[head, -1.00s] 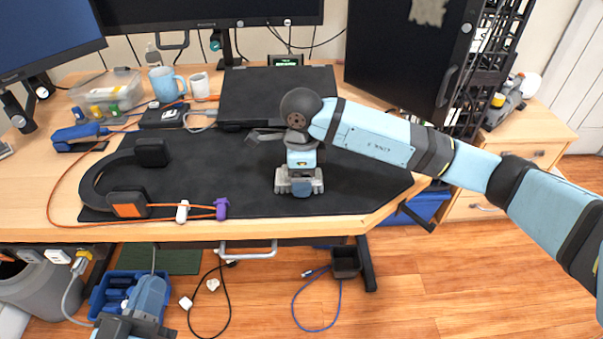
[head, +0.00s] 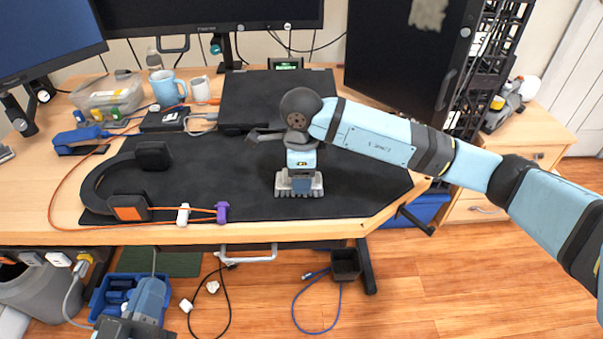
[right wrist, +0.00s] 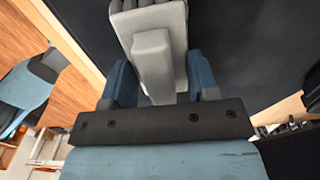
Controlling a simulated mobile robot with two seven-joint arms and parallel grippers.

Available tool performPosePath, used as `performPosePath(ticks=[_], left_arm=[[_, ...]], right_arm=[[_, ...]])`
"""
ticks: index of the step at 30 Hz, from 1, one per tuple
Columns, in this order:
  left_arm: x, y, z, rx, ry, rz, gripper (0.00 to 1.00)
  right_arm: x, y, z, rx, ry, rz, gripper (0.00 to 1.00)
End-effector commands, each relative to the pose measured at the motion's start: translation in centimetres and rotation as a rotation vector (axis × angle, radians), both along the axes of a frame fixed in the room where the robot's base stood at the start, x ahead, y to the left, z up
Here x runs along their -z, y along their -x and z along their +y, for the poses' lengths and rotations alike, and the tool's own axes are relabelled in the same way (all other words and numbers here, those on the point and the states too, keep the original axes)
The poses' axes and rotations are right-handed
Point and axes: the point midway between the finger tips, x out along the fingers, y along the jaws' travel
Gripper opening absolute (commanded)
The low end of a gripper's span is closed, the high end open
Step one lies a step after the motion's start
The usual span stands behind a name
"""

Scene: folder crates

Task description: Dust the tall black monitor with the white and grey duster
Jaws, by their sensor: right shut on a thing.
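The tall black monitor (head: 400,60) stands at the right back of the desk, with a pale grey dust patch (head: 429,11) near its top, cut by the picture's edge. My right gripper (head: 300,180) is over the black desk mat, clear of the monitor and to its lower left. It is shut on the white and grey duster (head: 284,187), whose ribbed grey edge shows below the fingers. In the right wrist view the duster's pale body (right wrist: 153,55) sits between the blue fingers. My left gripper (head: 150,292) is low at the bottom left; its jaws are unclear.
A black headset (head: 92,188), a closed black laptop (head: 265,100), a blue mug (head: 165,85) and a clear tub (head: 108,100) are on the desk. A black rack (head: 490,70) stands right of the monitor. The mat's right part is clear.

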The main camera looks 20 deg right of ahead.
Motion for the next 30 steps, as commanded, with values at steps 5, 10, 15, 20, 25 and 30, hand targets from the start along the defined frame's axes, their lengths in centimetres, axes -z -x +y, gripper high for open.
performPosePath(ticks=[5,10,15,20,25,30], left_arm=[[-0.1,-0.1,-0.1,0.0,0.002,0.0,0.0],[-0.8,0.0,0.0,0.0,0.001,0.0,0.0],[-1.6,0.0,0.0,0.0,0.0,0.0,0.0],[-2.3,0.0,0.0,0.0,0.0,0.0,0.0],[-3.0,0.0,0.0,0.0,0.0,0.0,0.0],[-3.4,0.0,0.0,0.0,0.0,0.0,0.0]], right_arm=[[-0.2,0.0,0.0,0.0,0.0,0.0,0.28],[-1.3,0.0,0.0,0.0,0.0,-0.001,0.28],[-2.7,0.0,0.0,0.0,0.0,-0.001,0.28],[-4.0,0.0,0.0,0.0,0.0,-0.001,0.28],[-5.3,0.0,0.0,0.0,0.0,-0.001,0.28],[-6.1,0.0,0.0,0.0,0.0,0.0,0.28]])
